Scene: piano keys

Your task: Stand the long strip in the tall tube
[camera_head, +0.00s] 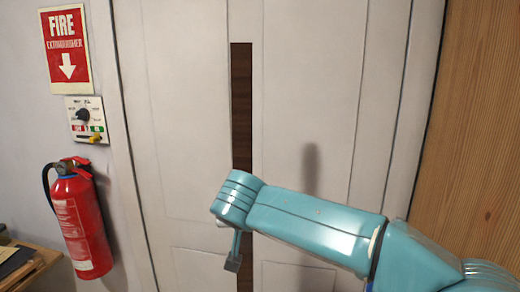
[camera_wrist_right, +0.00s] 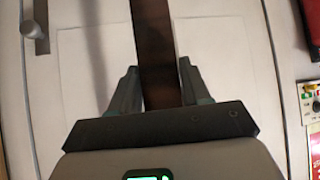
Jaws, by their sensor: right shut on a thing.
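The long strip (camera_head: 242,110) is dark brown, flat and narrow. It stands nearly upright in front of the pale door in the head view. My right arm hides part of its lower length, and its lower end is out of view. In the right wrist view the strip (camera_wrist_right: 155,40) runs between the two fingers of my right gripper (camera_wrist_right: 158,75), which is shut on it. In the head view the wrist of my right arm covers most of that gripper. The tall tube is in neither view. My left gripper is not in view.
A pale panelled door (camera_head: 180,120) fills the background. On the left are a red fire extinguisher (camera_head: 80,220), a fire sign (camera_head: 66,48) and a small control panel (camera_head: 87,119). A wooden surface (camera_head: 40,265) is at lower left. A wooden panel (camera_head: 480,150) stands at right.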

